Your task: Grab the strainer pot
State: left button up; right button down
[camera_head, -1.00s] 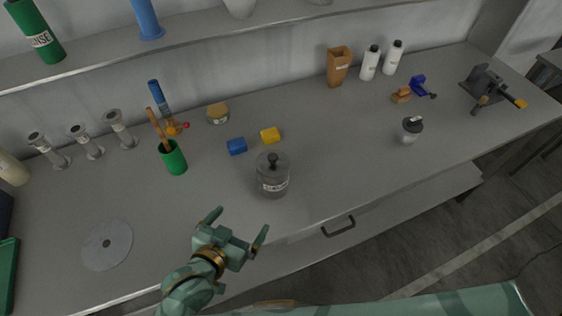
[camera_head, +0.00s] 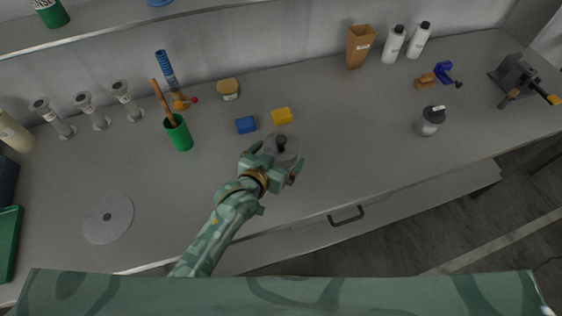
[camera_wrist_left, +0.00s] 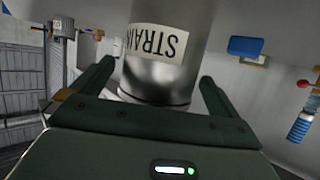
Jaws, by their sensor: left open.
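The strainer pot (camera_head: 284,146) is a grey metal pot with a dark knob on its lid, standing near the front of the bench in the head view. Its lower body is hidden behind my left gripper (camera_head: 273,168). In the left wrist view the pot (camera_wrist_left: 160,75) shows a white label reading "STRAIN" and sits between the two fingers of the gripper (camera_wrist_left: 157,88). The fingers are open, one on each side of the pot, with gaps visible. My right gripper is not in view.
Blue (camera_head: 246,125) and yellow (camera_head: 282,116) blocks lie just behind the pot. A green cup (camera_head: 179,134) with a wooden tool stands to the left. A small lidded jar (camera_head: 430,121) stands to the right. The bench between pot and jar is clear.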

pick_arm(q)
jog(key=x, duration=0.2)
jog(key=shift+w+d+f, duration=0.2)
jog(key=shift+w, duration=0.1)
jog(key=shift+s, duration=0.1)
jog(key=shift+c, duration=0.3)
jog(key=c, duration=1)
jog(key=shift+r, duration=0.1)
